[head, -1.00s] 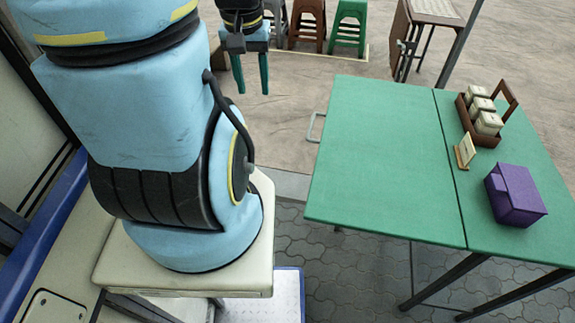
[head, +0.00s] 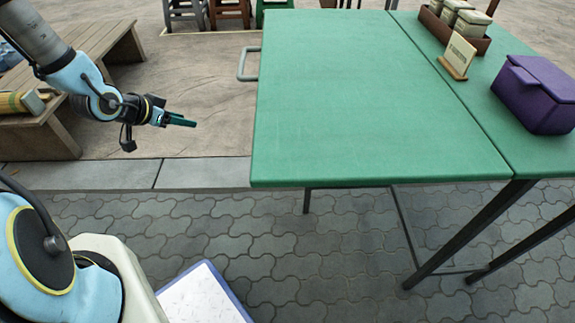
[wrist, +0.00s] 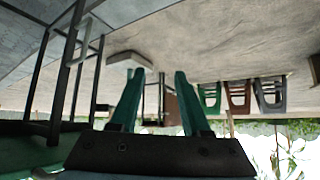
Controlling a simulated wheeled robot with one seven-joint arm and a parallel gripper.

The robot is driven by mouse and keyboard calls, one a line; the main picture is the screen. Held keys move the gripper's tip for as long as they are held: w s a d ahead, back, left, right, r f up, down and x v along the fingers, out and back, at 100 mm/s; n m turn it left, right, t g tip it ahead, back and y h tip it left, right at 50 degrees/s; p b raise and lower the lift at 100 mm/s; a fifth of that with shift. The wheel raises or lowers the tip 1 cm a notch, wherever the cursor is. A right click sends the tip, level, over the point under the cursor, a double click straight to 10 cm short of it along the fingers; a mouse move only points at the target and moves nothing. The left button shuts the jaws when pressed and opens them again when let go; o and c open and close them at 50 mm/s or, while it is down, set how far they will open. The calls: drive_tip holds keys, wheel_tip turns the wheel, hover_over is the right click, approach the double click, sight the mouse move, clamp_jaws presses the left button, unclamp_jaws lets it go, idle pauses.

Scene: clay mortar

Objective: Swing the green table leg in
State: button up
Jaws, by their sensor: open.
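The green folding table (head: 350,100) stands right of centre in the head view, with dark metal legs (head: 408,235) below it. A grey U-shaped bar (head: 247,64) sticks out past its left edge. My gripper (head: 190,122) is left of the table, apart from it, pointing right towards its left edge. In the wrist view, which looks upside down, my gripper (wrist: 158,80) has two teal fingers spread, with nothing held between them. Dark legs (wrist: 65,95) and a light grey bar (wrist: 78,42) show to the left of the fingers. The tabletop hides most of the legs in the head view.
On the table are a purple box (head: 538,95), a small sign (head: 458,55) and a wooden caddy (head: 452,28) with jars. A wooden bench (head: 85,50) stands left, near my arm. Stools (head: 230,12) stand at the back. The ground between gripper and table is clear.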

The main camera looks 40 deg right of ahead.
drive_tip(key=s+d+f+m+g+h+b, duration=0.45)
drive_tip(key=s+d+f+h+b, duration=0.55)
drive_tip(key=s+d+f+b, duration=0.45)
drive_tip(key=d+f+b, duration=0.1)
drive_tip(key=d+b, duration=0.2)
drive_tip(key=d, duration=0.7)
drive_tip(key=shift+w+d+b, duration=0.3)
drive_tip(key=shift+w+d, duration=0.05)
drive_tip(key=shift+w, duration=0.1)
drive_tip(key=shift+f, duration=0.1)
drive_tip(key=shift+c, duration=0.4)
clamp_jaws()
